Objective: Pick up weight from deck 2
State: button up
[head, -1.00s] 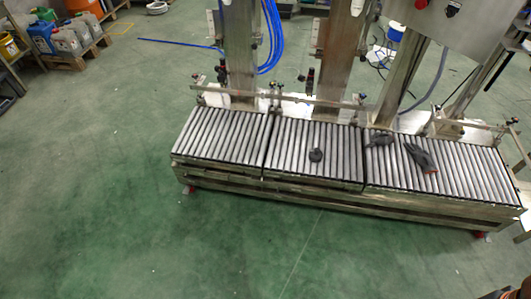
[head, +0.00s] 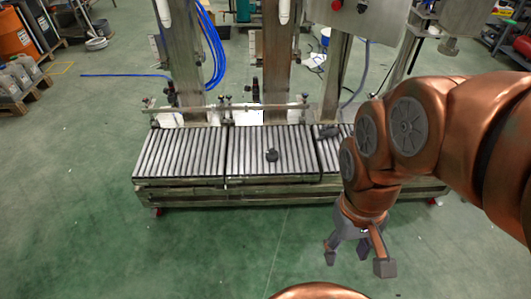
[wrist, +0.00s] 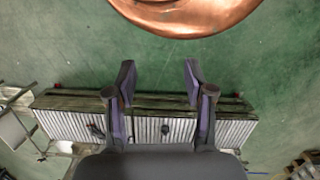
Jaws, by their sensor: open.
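The weight (head: 271,155) is a small dark lump with a knob-like top. It sits on the rollers of the middle deck (head: 243,168), and in the wrist view it is a small dark spot (wrist: 165,130) on the rollers. My gripper (head: 358,260) is open and empty. It hangs over the green floor in front of the conveyor, right of the weight and well apart from it. In the wrist view my gripper's fingers (wrist: 160,75) are spread, with floor showing between them.
The left deck (head: 180,152) is bare. A dark item (head: 328,131) lies on the right deck, which my arm partly hides. A metal rail (head: 225,107) and steel columns stand behind the rollers. Blue hoses (head: 212,50) hang at the left column. The floor in front is clear.

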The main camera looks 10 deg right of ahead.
aim_at(271, 155)
jog(key=z, duration=0.9)
jog(key=i, duration=1.9)
jog(key=u, duration=2.7)
